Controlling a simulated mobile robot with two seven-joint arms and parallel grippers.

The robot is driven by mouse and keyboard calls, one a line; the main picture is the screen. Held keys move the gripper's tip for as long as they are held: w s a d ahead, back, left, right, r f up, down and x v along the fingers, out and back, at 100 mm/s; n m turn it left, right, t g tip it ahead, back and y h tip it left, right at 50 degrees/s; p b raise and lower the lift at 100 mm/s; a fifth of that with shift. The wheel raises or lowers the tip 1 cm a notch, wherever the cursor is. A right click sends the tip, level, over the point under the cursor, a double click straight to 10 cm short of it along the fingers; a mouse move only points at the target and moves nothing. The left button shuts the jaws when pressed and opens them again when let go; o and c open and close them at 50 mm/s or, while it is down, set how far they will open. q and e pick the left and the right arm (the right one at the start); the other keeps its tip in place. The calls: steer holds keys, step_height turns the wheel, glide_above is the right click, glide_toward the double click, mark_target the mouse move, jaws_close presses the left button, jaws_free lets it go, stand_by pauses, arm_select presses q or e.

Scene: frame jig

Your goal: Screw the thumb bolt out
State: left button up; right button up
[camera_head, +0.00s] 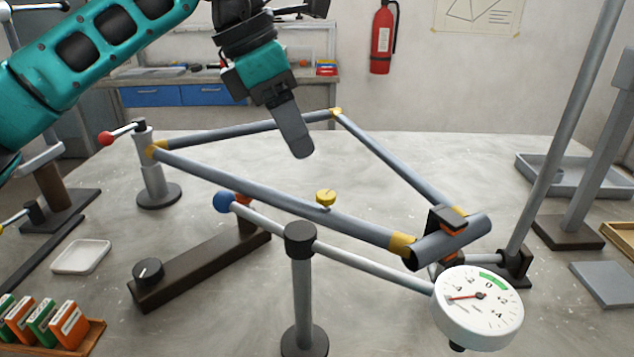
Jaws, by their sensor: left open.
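The yellow thumb bolt (326,197) stands upright on the long front tube of the grey frame (280,194), near the middle of that tube. Its shank shows as a thin stub under the head, meeting the tube. My left gripper (295,145) hangs above and to the left of the bolt, behind the front tube, with its fingers pointing down. It is apart from the bolt and holds nothing that I can see. One finger shows clearly; the other is hidden behind it. My right gripper is not in view.
A dial gauge (478,307) on a horizontal rod with a blue ball (223,202) crosses in front of the frame. Its post (303,290) rises at front centre. A red-knobbed stand (152,175) supports the left corner. A white tray (81,257) and orange-green boxes (45,327) lie left.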

mark_target(325, 194)
arm_select(q)
steer(key=x, duration=0.8)
steer(key=shift+b, duration=0.3)
steer(key=shift+w+d+f, duration=0.1)
steer(key=shift+d+f, duration=0.15)
steer(key=shift+f, duration=0.35)
steer(key=shift+c, duration=0.3)
jaws_close()
steer(key=shift+f+n+t+b, duration=0.1)
steer(key=shift+n+t+b, duration=0.2)
steer(key=shift+n+b, duration=0.35)
steer(key=shift+n+t+b, duration=0.3)
steer(key=shift+n+b, duration=0.1)
steer(key=shift+n, duration=0.25)
steer(key=shift+s+d+n+t+y+b, duration=0.1)
steer(key=shift+s+n+t+y+b, duration=0.15)
steer(key=shift+n+b, duration=0.4)
steer(key=shift+n+t+y+b, duration=0.15)
steer(key=shift+n+y+b, duration=0.15)
steer(key=shift+n, duration=0.65)
